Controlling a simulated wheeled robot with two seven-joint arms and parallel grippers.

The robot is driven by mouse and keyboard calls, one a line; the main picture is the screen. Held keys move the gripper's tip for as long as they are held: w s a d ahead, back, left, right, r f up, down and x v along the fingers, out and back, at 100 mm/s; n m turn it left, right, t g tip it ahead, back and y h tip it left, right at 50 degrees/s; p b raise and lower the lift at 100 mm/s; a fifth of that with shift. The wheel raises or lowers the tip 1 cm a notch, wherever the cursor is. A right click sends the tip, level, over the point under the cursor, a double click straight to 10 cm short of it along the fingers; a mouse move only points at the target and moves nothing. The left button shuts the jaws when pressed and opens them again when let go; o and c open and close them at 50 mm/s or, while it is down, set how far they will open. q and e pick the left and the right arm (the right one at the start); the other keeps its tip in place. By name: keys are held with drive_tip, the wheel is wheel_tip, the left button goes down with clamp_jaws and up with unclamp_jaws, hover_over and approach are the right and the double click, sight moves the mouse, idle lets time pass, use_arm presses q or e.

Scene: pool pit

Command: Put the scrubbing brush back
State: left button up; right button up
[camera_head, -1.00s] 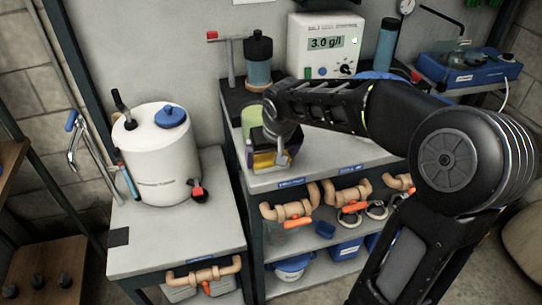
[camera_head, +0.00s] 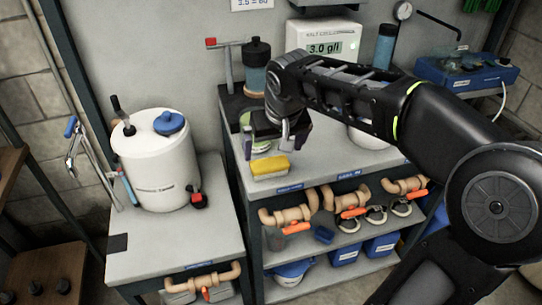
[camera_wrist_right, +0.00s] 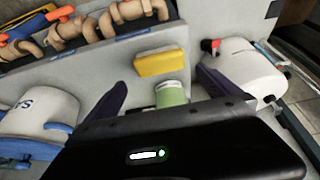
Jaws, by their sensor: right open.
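The scrubbing brush, a yellow block with a pale underside (camera_head: 270,167), lies on the grey bench top near its front edge, above a blue label. It also shows in the right wrist view (camera_wrist_right: 160,64), ahead of the fingers. My right gripper (camera_head: 285,138) is open and empty above and behind the brush, apart from it. Its two dark fingers show spread in the right wrist view (camera_wrist_right: 163,88). My left gripper is out of view.
A green cylinder (camera_wrist_right: 171,94) stands close behind the brush, partly hidden by my gripper in the head view. A white canister (camera_head: 157,165) stands on the lower left bench. A meter reading 3.0 g/l (camera_head: 325,47) is behind. Pipes with orange handles (camera_head: 352,198) line the front.

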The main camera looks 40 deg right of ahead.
sight(265, 169)
drive_tip(key=shift+v, duration=1.9)
drive_tip(key=w+a+f+n+t+y+p, duration=0.1)
drive_tip(key=w+a+f+n+t+y, duration=0.15)
drive_tip(key=w+a, duration=0.5)
drive_tip(key=w+a+f+y+p, duration=0.1)
drive_tip(key=a+f+p, duration=0.35)
drive_tip(key=f, duration=0.35)
drive_tip(key=a+f+y+p, duration=0.1)
drive_tip(key=a+f+p, duration=0.2)
drive_tip(key=a+f, duration=0.3)
use_arm(q)
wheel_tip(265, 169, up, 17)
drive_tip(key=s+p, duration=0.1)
drive_tip(key=p, duration=0.8)
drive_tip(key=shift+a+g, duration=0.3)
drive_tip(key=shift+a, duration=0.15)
use_arm(e)
drive_tip(key=s+a+f+g, duration=0.2)
drive_tip(key=s+a+f, duration=0.1)
drive_tip(key=s, duration=0.5)
drive_tip(key=s+a+f+g, duration=0.2)
drive_tip(key=s+f, duration=0.4)
drive_tip(key=s, duration=0.3)
drive_tip(key=s+a+f+g, duration=0.2)
drive_tip(key=s+a+f, duration=0.2)
drive_tip(key=s, duration=0.5)
drive_tip(key=shift+a+f+m+g+y, duration=0.15)
drive_tip(key=shift+f+m+g+y, duration=0.05)
drive_tip(key=shift+m+g+y, duration=0.15)
